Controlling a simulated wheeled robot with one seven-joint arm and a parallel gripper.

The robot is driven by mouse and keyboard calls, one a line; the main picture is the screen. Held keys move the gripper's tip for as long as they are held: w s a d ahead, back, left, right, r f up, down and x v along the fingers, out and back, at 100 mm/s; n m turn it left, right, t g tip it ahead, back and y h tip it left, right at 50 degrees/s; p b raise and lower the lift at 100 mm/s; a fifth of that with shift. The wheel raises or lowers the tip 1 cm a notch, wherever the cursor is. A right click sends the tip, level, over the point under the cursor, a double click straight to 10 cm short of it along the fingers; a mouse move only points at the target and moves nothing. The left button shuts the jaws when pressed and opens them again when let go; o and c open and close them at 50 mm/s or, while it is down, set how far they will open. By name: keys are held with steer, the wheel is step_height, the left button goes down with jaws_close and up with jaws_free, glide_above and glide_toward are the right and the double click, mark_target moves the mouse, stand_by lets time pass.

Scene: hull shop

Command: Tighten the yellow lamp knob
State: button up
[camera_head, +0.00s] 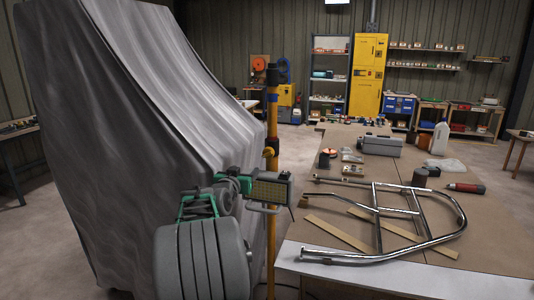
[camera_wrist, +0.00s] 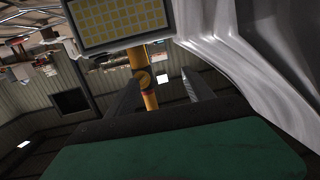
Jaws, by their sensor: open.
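The lamp is a flat panel with a yellow grid face (camera_head: 270,189) on a yellow upright pole (camera_head: 271,232). In the wrist view, which looks upside down, the knob (camera_wrist: 144,78) shows on the pole beyond my fingers, with the panel (camera_wrist: 120,22) at the top. My gripper (camera_wrist: 160,77) is open and empty, its two dark fingers apart, the knob showing between them nearer the left finger. I cannot tell how far the fingertips are from it. In the head view the fingertips are hard to make out.
A large grey-draped hull (camera_head: 160,120) stands close on the left of the pole. On the right, a workbench (camera_head: 480,235) holds a bent metal tube frame (camera_head: 378,215), wooden strips, a toolbox (camera_head: 381,145) and a red tool (camera_head: 466,187). Open floor lies behind.

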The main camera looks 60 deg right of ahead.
steer(key=m+g+h, duration=0.1)
steer(key=h, duration=0.1)
glide_toward(266, 156)
steer(key=d, duration=0.3)
steer(key=d+p, duration=0.1)
steer(key=d, duration=0.2)
steer(key=w+d+p, duration=0.1)
steer(key=d+p, duration=0.1)
steer(key=d, duration=0.2)
steer(key=shift+w+r, duration=0.15)
steer(key=shift+r, duration=0.05)
steer(key=shift+a, duration=0.1)
jaws_close()
